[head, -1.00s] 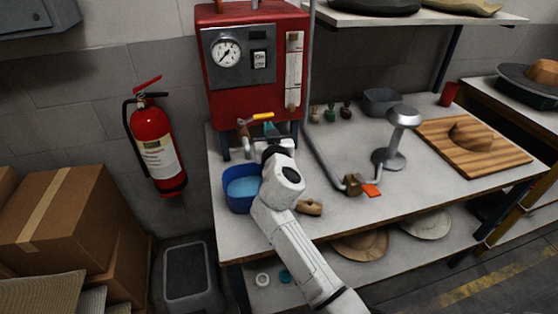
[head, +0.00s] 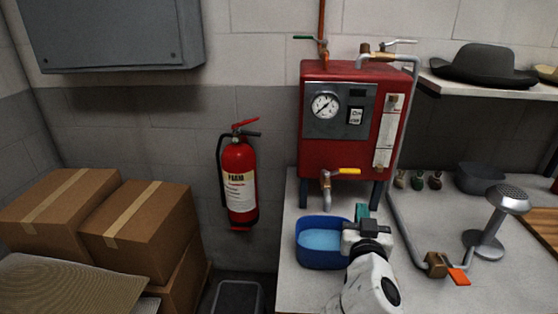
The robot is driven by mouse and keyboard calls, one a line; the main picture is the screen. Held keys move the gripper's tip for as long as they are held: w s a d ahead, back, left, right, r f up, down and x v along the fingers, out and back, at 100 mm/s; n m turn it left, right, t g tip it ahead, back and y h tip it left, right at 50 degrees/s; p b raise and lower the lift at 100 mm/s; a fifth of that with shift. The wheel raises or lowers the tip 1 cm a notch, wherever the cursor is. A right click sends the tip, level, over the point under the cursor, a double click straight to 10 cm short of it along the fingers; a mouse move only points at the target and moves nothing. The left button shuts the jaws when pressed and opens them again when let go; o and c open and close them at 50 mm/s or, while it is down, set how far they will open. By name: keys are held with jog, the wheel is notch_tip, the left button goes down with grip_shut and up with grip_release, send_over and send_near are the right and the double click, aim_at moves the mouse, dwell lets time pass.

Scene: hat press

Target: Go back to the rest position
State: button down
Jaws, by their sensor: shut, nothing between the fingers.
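My white arm reaches up from the bottom of the head view. My gripper (head: 362,212) is at its end, over the table just right of the blue basin (head: 322,262). Its greenish fingertips look closed and hold nothing. The basin has light blue water in it and stands under a tap with a yellow handle (head: 345,171). The red boiler (head: 338,150) with its gauge stands behind the gripper.
A steamer head on a stand (head: 488,245) and a valve with an orange handle (head: 459,277) are on the right. A fire extinguisher (head: 239,182) hangs on the wall. Cardboard boxes (head: 138,225) are stacked at left. A dark hat (head: 483,65) lies on the shelf.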

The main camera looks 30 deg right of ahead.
jog(key=s+a+f+g+y, duration=0.1)
jog(key=s+f, duration=0.1)
jog(key=f, duration=0.2)
jog(key=s+a+f+n+g+y, duration=0.1)
jog(key=s+a+f+g+y, duration=0.1)
jog(key=f, duration=0.1)
jog(key=s+a+f+n+g+y, duration=0.1)
jog(key=s+a+f+y, duration=0.1)
jog(key=s+f, duration=0.1)
jog(key=shift+a+f, duration=0.1)
jog(key=shift+f, duration=0.75)
jog(key=s+a+f+n+g+y, duration=0.4)
jog(key=s+a+f+n+y, duration=0.25)
jog(key=s+a, duration=0.35)
jog(key=s+f+g, duration=0.4)
jog(key=s+f, duration=0.2)
jog(key=s, duration=0.4)
jog(key=shift+d+f+m+g, duration=0.15)
jog(key=shift+f+m+g, duration=0.2)
jog(key=shift+m+g, duration=0.1)
